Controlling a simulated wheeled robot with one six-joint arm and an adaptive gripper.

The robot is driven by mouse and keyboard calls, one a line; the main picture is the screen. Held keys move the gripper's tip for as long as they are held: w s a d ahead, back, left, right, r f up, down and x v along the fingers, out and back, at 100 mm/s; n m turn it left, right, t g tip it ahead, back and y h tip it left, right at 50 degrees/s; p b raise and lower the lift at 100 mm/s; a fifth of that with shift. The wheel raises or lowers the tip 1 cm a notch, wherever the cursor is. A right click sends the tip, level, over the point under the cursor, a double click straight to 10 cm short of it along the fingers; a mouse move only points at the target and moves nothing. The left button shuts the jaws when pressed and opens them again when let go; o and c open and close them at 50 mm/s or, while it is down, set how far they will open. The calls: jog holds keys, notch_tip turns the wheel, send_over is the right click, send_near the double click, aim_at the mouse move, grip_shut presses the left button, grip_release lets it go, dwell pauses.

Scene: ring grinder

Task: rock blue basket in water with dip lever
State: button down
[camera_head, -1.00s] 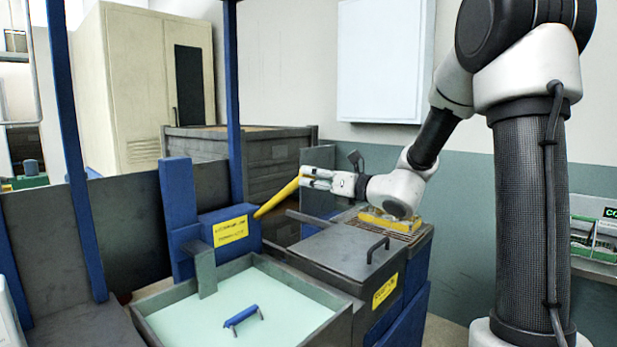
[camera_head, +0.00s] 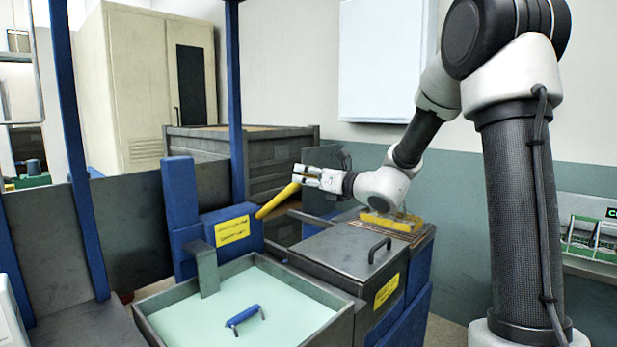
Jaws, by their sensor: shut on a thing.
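The yellow dip lever (camera_head: 277,201) rises to the right from a blue housing with a yellow label (camera_head: 230,230). My gripper (camera_head: 306,176) is shut on the upper end of the lever, with my arm reaching in from the right. A tank of pale green water (camera_head: 190,322) stands in front. A small blue handle (camera_head: 243,317) shows at the water's surface; I cannot tell whether it belongs to the blue basket. No basket body can be made out.
A grey lid with a dark handle (camera_head: 379,249) covers the box right of the tank. A yellow object (camera_head: 390,221) sits on a grate behind it, under my arm. A blue post (camera_head: 235,110) and a dark crate (camera_head: 285,158) stand behind the lever.

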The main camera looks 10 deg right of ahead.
jog(key=s+d+f, duration=0.3)
jog(key=s+f, duration=0.1)
jog(key=f, duration=0.6)
jog(key=shift+s+f, duration=0.2)
jog(key=shift+f, duration=0.05)
jog(key=c, duration=0.8)
grip_release()
jog(key=shift+r, duration=0.1)
jog(key=shift+d, duration=0.1)
jog(key=v, duration=1.2)
